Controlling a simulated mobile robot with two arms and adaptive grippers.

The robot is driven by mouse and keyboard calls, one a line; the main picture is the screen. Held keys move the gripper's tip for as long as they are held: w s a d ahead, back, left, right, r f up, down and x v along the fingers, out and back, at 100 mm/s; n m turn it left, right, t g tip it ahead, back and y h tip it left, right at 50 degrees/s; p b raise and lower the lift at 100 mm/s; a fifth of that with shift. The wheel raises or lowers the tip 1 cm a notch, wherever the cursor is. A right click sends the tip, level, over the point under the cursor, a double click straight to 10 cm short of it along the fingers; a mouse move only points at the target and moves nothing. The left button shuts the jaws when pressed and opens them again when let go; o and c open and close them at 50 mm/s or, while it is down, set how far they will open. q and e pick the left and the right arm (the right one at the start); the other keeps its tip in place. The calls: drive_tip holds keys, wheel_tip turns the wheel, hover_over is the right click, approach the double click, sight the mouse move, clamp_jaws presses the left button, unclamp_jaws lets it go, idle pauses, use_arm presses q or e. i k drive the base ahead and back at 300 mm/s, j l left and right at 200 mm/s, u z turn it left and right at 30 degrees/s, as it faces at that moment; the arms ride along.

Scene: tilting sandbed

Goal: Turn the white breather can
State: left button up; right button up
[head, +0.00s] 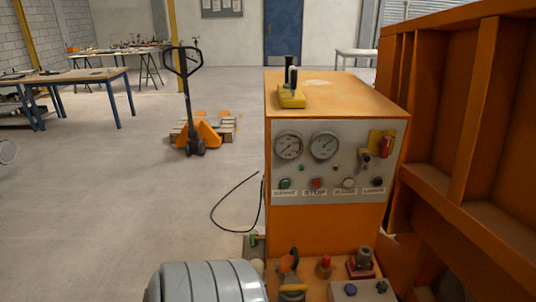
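I cannot make out a white breather can for certain. A pale grey ribbed cylinder (207,282) lies on its side at the bottom edge, partly cut off by the frame; it looks more like a motor housing. A small pale part just right of it is too small to identify. Neither of my grippers is in view.
An orange cabinet (325,230) with gauges and buttons stands at centre right, with a yellow-based lever (291,92) on top. Fittings (361,261) sit on the orange base below. An orange ribbed wall (450,100) closes the right. Open floor (110,190) lies left.

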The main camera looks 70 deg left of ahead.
sight(259, 265)
drive_tip(key=u, duration=2.35)
